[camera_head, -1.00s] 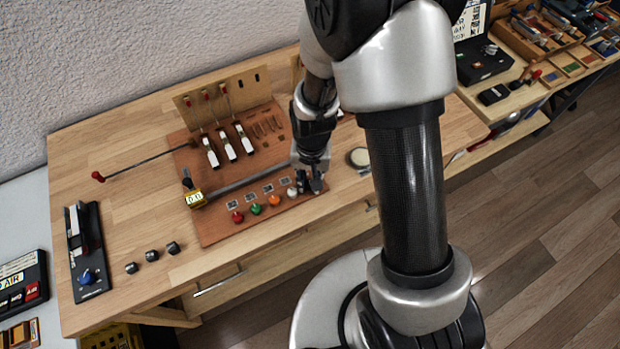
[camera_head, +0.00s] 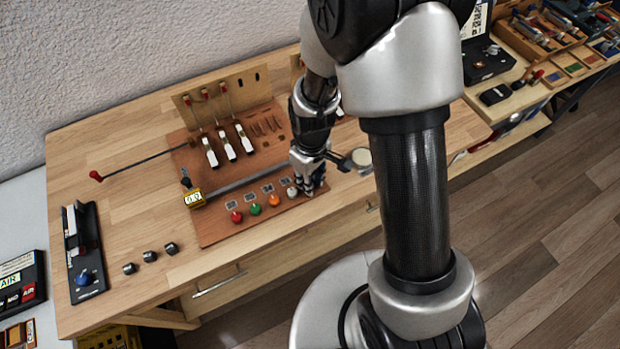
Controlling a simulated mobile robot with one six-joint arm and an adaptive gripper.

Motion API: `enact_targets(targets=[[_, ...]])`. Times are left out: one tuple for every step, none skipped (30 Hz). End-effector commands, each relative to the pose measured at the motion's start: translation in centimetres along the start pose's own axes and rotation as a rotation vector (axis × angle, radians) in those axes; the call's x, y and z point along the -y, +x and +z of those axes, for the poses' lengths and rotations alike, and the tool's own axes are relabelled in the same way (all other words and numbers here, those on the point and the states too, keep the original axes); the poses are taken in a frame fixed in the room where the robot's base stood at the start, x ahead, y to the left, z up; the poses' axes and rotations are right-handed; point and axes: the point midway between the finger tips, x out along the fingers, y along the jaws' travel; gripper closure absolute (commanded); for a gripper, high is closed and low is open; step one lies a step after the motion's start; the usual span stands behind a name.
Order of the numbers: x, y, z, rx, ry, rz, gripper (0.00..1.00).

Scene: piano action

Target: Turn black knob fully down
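My gripper (camera_head: 309,190) points down at the right end of a red-brown board (camera_head: 222,229), beside a white knob (camera_head: 292,192). Its fingers are small and partly hidden, so I cannot tell whether they are open or shut, or whether they touch anything. No black knob shows clearly in the board's front row; the spot under my gripper is hidden. Several small dark knob-like pieces (camera_head: 150,256) stand on the table at the left, apart from the board.
Red (camera_head: 236,217), green (camera_head: 255,210) and orange (camera_head: 274,200) knobs line the board's front. A black device with a blue knob (camera_head: 84,278) lies at the left. A thin rod with a red end (camera_head: 97,176) sticks out left.

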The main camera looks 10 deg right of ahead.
Motion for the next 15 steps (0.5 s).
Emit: enact_targets(targets=[[-0.01, 0.01, -0.05, 0.0, -0.043, 0.001, 1.0], [0.0, 0.01, -0.05, 0.0, -0.071, 0.001, 1.0], [0.0, 0.01, -0.05, 0.001, -0.109, 0.001, 1.0], [0.0, 0.0, -0.06, 0.002, -0.138, 0.001, 1.0], [0.0, 0.0, -0.06, 0.002, -0.167, 0.001, 1.0], [0.01, 0.0, -0.06, 0.003, -0.205, 0.001, 1.0], [0.01, 0.0, -0.06, 0.003, -0.233, 0.001, 1.0], [0.01, 0.0, -0.06, 0.004, -0.262, 0.001, 1.0], [0.02, -0.01, -0.07, 0.005, -0.299, 0.001, 1.0], [0.02, -0.01, -0.06, 0.005, -0.327, 0.001, 1.0], [0.02, -0.01, -0.06, 0.006, -0.355, 0.001, 1.0], [0.03, -0.02, -0.06, 0.007, -0.39, 0.001, 1.0], [0.03, -0.02, -0.06, 0.008, -0.416, 0.001, 1.0], [0.04, -0.02, -0.06, 0.008, -0.441, 0.001, 1.0], [0.04, -0.02, -0.06, 0.009, -0.473, 0.001, 1.0]])
